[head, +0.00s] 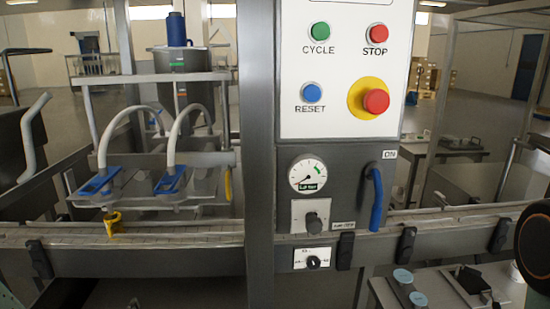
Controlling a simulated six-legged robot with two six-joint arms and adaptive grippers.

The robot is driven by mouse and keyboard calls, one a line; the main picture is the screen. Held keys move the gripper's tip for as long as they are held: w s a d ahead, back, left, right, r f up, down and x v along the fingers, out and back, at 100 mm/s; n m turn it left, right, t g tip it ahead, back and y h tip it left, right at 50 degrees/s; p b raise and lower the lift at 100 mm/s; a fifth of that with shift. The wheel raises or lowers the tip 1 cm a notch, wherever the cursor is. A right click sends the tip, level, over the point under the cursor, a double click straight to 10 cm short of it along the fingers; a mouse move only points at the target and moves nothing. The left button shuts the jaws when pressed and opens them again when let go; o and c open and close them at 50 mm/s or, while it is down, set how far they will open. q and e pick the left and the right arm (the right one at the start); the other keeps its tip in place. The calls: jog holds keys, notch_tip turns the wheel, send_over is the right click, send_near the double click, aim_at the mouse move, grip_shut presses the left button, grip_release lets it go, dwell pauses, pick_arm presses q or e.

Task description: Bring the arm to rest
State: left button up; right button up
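Neither of my grippers shows in the head view. A dark rounded part with an orange-brown ring cuts into the right edge; it may be part of my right arm, but I cannot tell. The control panel (345,118) stands upright in the middle. It carries a green CYCLE button (320,31), a red STOP button (377,33), a blue RESET button (312,93) and a red mushroom button (376,101) on a yellow ring. Below are a pressure gauge (308,174), a dark knob (314,223), a small rotary switch (313,263) and a blue handle (377,199) under an ON label.
A filling station with blue-topped nozzles (97,182) and pale hoses (180,133) stands left, above the conveyor (150,233). A yellow part (112,223) hangs at the conveyor. A rail crosses the front. A low table (445,292) with fittings stands at lower right.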

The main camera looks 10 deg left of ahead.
pick_arm(q)
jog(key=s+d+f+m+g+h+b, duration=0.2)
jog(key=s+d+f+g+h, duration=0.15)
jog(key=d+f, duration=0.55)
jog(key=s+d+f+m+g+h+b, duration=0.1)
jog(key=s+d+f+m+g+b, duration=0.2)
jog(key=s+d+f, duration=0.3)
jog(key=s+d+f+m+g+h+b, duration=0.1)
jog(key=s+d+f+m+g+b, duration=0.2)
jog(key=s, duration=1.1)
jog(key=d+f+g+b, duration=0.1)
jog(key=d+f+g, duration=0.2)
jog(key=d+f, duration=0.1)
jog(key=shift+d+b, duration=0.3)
jog(key=shift+b, duration=0.05)
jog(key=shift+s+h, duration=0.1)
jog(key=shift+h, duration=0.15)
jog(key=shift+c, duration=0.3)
